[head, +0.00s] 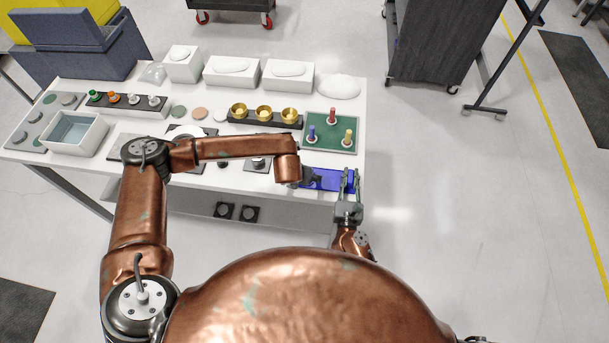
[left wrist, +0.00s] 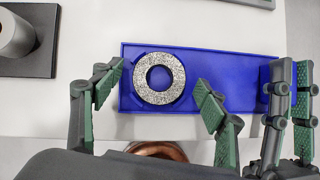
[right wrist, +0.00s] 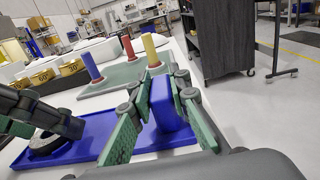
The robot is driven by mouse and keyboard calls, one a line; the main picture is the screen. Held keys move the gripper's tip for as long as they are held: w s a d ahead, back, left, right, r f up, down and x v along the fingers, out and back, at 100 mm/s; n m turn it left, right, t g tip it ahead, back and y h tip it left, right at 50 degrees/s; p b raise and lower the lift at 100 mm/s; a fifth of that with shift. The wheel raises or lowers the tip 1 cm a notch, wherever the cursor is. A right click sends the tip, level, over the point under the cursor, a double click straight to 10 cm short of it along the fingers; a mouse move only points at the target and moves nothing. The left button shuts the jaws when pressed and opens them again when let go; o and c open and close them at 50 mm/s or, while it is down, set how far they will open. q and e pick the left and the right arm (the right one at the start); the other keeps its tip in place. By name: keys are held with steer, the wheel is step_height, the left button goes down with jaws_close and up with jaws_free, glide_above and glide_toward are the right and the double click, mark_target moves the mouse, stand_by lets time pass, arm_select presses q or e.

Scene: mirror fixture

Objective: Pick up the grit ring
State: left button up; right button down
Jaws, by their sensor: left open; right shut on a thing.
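The grit ring (left wrist: 160,58) is a grey, speckled ring lying flat at the left end of the blue tray (left wrist: 225,75) in the left wrist view. My left gripper (left wrist: 160,76) is open, with one finger on each side of the ring and a gap on both sides. My right gripper (right wrist: 158,100) is shut on the raised end of the blue tray (right wrist: 85,138). In the head view the tray (head: 330,178) lies at the table's front right, between my left gripper (head: 308,183) and right gripper (head: 350,178). The ring is hidden there.
A green board (head: 328,143) with red, blue and yellow pegs stands just behind the tray. A dark holder with gold cups (head: 264,113) is left of it. A dark block with a grey cylinder (left wrist: 14,38) is close left of the tray. The table's front edge is near.

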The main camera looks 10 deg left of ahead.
arm_select(q)
steer(key=c, duration=1.5)
step_height(320, 180, up, 10)
arm_select(e)
steer(key=c, duration=1.7)
jaws_free()
steer(key=shift+c, duration=0.2)
